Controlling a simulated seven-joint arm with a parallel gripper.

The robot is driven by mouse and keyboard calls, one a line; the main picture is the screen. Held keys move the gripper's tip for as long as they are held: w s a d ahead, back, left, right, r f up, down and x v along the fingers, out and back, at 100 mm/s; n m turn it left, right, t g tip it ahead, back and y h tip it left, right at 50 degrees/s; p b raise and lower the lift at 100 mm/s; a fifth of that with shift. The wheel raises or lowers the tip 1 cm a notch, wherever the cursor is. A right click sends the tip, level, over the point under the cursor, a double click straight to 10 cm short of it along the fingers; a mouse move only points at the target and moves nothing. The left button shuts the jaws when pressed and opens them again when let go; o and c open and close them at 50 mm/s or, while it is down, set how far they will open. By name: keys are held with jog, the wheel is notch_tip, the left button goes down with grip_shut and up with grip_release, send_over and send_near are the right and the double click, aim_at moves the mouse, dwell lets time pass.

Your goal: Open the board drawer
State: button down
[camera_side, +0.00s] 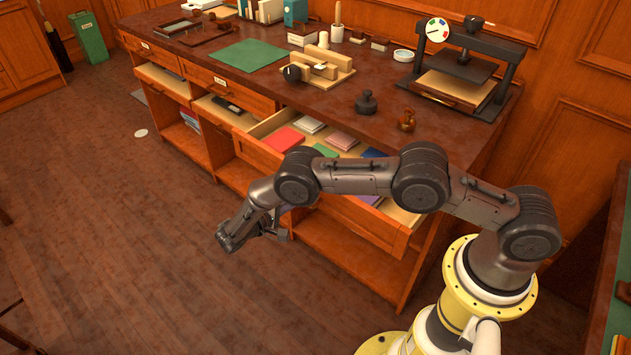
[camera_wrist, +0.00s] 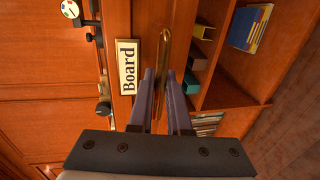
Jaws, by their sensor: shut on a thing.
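The board drawer (camera_side: 268,124) is the wide drawer at the right of the wooden bench in the side view. It stands pulled out, with coloured sheets or pads showing inside, including a red one (camera_side: 284,139). My arm hides much of its front. In the wrist view, its front bears a brass-framed label reading "Board" (camera_wrist: 127,67), seen turned on its side. Beside the label is a long brass handle (camera_wrist: 163,50). My gripper (camera_wrist: 160,76) is shut on this handle, one finger on each side. In the side view my gripper (camera_side: 262,228) is in front of the drawer, partly hidden.
Two other drawers to the left, the middle one (camera_side: 231,104) and the far-left one (camera_side: 160,75), also stand partly out. Open shelves lie below. The bench top (camera_side: 300,95) holds a press (camera_side: 465,70), a green mat (camera_side: 248,55) and small tools.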

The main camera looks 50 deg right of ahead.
jog(key=f+v, duration=0.2)
jog(key=v, duration=1)
jog(key=shift+a+f, duration=0.25)
jog(key=shift+a, duration=0.25)
jog(key=c, duration=0.9)
grip_release()
jog(key=shift+o, duration=0.2)
notch_tip(320, 180, up, 8)
jog(key=a, duration=0.2)
jog(key=shift+a+f, duration=0.2)
jog(key=shift+a, duration=0.2)
